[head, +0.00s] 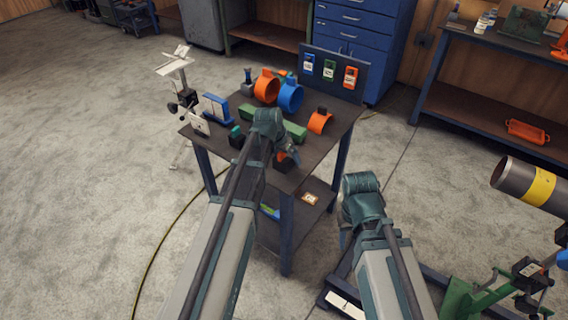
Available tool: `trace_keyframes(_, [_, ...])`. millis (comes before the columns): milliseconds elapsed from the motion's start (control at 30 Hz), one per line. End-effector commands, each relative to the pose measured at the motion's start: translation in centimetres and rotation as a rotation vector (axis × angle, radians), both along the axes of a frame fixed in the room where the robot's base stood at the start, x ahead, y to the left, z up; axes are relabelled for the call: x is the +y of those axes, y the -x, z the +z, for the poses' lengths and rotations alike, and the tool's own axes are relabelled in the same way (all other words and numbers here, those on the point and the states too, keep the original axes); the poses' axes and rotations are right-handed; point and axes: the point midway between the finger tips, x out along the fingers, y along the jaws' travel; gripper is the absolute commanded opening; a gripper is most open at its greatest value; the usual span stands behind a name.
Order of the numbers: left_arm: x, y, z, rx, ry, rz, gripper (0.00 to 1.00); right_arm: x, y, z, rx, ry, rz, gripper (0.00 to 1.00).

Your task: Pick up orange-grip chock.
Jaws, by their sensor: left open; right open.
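A small dark block with an orange top (281,157), which looks like the orange-grip chock, sits near the front of the dark work table (335,135). It is partly hidden by my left arm and gripper. My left gripper (294,156) is over the table, just right of the chock in the picture, pointing down and open. I cannot tell whether it touches the chock. A similar dark block with a teal-green grip (236,133) stands to the left of my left wrist. My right gripper (345,240) is open, off the table's right side, and largely hidden by its own arm.
A flanged pipe (530,184) is at right. Open floor lies left.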

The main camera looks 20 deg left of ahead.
Motion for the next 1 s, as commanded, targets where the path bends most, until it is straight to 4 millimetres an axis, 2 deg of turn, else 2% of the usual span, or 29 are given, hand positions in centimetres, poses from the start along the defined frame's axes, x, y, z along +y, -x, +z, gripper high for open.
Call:
trace_keyframes(33, [0.0, 0.0, 0.0, 0.0, 0.0, 0.0, 0.96, 0.0, 0.0, 0.0, 0.0, 0.0, 0.0, 0.5])
trace_keyframes(67, [0.0, 0.0, 0.0, 0.0, 0.0, 0.0, 0.91, 0.0, 0.0, 0.0, 0.0, 0.0, 0.0, 0.5])
trace_keyframes(567, [0.0, 0.0, 0.0, 0.0, 0.0, 0.0, 0.01, 0.0, 0.0, 0.0, 0.0, 0.0, 0.0, 0.5])
trace_keyframes(833, [0.0, 0.0, 0.2, 0.0, 0.0, 0.0, 0.0, 0.0, 0.0, 0.2, 0.0, 0.0, 0.0, 0.5])
trace_keyframes(1000, [-0.3, 0.0, 1.6, 0.0, 0.0, 0.0, 0.0, 0.0, 0.0, 1.6, 0.0, 0.0, 0.0, 0.5])
